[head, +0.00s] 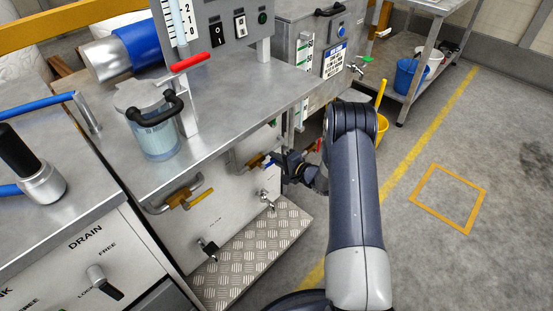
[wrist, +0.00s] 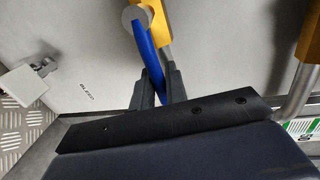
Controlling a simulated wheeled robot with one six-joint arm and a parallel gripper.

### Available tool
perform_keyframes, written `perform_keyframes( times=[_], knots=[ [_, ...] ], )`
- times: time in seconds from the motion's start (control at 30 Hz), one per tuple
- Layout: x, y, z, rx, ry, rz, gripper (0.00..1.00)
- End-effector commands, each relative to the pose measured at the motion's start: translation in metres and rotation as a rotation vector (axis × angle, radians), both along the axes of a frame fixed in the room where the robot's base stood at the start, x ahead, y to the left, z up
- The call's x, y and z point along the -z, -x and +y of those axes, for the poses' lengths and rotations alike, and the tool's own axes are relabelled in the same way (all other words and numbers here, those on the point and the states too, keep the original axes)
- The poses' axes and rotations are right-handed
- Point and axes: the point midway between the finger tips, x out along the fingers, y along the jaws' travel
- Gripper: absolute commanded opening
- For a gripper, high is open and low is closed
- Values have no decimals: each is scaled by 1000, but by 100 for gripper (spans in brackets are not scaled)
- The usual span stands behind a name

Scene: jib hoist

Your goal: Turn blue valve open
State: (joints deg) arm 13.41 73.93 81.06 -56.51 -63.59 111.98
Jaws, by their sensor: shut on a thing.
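The blue valve's lever (head: 268,161) is on the front panel under the steel bench. In the wrist view the blue lever (wrist: 147,45) runs from a round grey hub down between my fingers, beside a yellow-brass valve body (wrist: 159,25). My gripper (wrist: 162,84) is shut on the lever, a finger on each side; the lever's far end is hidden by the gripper. In the head view my gripper (head: 282,166) is small and dark against the valve, partly hidden by my arm.
A yellow-handled valve (head: 203,198) is left on the same panel, with black knob (head: 208,247) below. A chequer-plate step (head: 255,250) lies beneath. A jar (head: 157,130) stands on the bench. Floor at right is clear.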

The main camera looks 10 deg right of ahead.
Motion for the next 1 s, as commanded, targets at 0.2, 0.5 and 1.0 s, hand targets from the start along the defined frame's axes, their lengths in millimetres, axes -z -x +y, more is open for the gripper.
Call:
perform_keyframes(
  times=[0.2, 0.5, 1.0],
  knots=[
    [1, 0, 0, 1, 1, 2, 30],
    [0, 1, -1, 1, 1, 1, 33],
    [-18, 67, -51, 5, 0, 3, 33]
  ],
)
